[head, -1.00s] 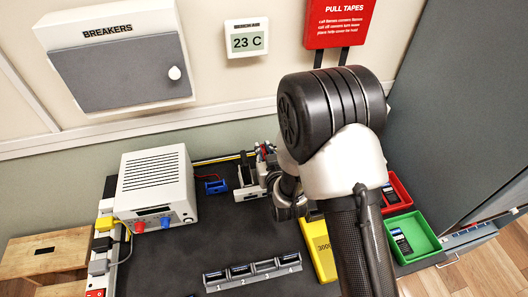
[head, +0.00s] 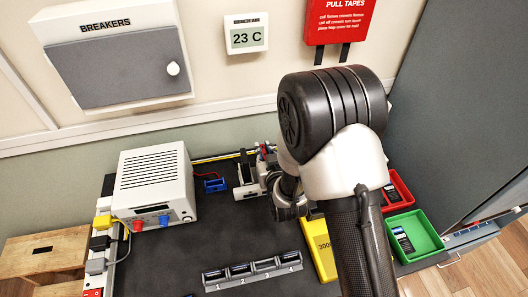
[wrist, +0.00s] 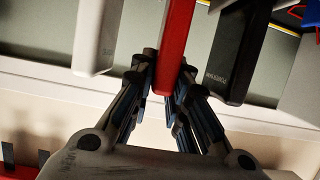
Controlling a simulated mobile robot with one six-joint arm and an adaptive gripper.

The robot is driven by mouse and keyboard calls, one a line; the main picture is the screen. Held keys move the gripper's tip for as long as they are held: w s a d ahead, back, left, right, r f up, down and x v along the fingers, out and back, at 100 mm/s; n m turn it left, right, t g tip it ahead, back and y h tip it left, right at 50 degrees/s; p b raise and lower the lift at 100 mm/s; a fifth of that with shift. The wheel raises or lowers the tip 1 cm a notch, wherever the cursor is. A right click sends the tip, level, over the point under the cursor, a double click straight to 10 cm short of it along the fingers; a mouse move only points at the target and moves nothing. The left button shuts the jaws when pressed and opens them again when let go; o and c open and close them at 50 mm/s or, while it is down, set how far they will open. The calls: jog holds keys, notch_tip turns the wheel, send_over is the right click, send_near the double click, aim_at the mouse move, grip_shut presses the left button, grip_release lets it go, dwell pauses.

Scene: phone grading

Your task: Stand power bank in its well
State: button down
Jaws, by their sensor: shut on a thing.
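In the wrist view my gripper (wrist: 166,76) is shut on a red slab (wrist: 178,35), which stands between the two fingers. A white slab (wrist: 97,38) is to its left and a black slab (wrist: 237,52) to its right, both apart from the fingers. The black slab has small inverted lettering, hard to read. In the head view my arm hides most of the gripper. A pale holder (head: 250,191) with dark upright parts stands at the back of the bench, just left of my wrist. I cannot tell which of its wells are free.
A white power supply (head: 155,190) and a small blue stand (head: 215,185) are to the left. A numbered rack (head: 253,272) and a yellow case (head: 319,250) are in front. Red (head: 404,197) and green (head: 428,232) bins are at right. The dark bench top (head: 215,245) is clear mid-left.

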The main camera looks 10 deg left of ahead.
jog(key=shift+f, duration=0.1)
dwell(0.3)
jog(key=c, duration=1.5)
grip_release()
jog(key=shift+o, duration=0.2)
jog(key=v, duration=0.8)
jog(key=s+d+r+m+g+h, duration=0.3)
jog(key=d+r+h, duration=0.1)
jog(key=d+r, duration=0.85)
jog(key=s+d+r+g, duration=0.1)
jog(key=s+d+r, duration=0.1)
jog(key=s, duration=0.5)
jog(key=s+d+r+m+g+h, duration=0.1)
jog(key=s+d+g, duration=0.1)
jog(key=s+d, duration=0.3)
jog(key=s+d+r+m+g+h, duration=0.1)
jog(key=s+d+r+g, duration=0.1)
jog(key=s, duration=0.7)
jog(key=shift+d+r, duration=0.35)
jog(key=shift+d, duration=0.55)
